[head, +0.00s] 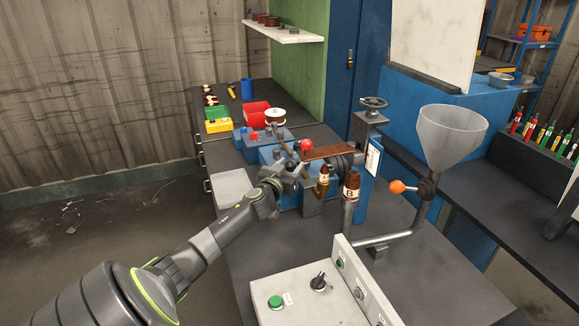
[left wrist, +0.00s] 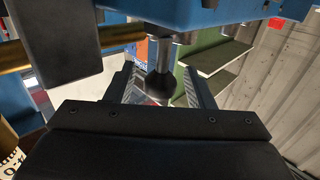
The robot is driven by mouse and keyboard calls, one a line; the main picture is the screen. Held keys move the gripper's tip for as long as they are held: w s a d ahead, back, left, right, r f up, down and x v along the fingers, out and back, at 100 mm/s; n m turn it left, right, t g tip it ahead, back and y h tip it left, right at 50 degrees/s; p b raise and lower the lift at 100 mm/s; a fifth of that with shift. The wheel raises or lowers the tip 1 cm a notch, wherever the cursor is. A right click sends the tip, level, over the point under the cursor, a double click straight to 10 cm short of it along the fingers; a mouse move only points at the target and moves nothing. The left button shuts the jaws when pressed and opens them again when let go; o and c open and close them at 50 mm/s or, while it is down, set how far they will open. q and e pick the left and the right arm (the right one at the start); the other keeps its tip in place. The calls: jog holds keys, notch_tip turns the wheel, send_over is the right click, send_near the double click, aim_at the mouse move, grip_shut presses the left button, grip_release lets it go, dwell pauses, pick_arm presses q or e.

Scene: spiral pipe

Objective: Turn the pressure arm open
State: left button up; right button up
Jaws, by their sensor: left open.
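My left gripper (head: 291,173) reaches in from the left to the front of the blue machine (head: 357,205). I see no clear grip on the rod. A lever with a red ball knob (head: 307,145) stands just above and right of the gripper in the head view. Another lever with an orange knob (head: 397,187) is at the right. I cannot tell for sure which part is the pressure arm. My right gripper is out of view.
Brown-tipped parts marked with letters (head: 351,187) stand right of the gripper. A grey funnel (head: 452,135) and a handwheel (head: 374,103) are farther right and back. A control box with a green button (head: 275,301) is in front. Red, green and yellow bins (head: 218,126) sit behind.

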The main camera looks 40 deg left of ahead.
pick_arm(q)
grip_shut()
dwell(0.4)
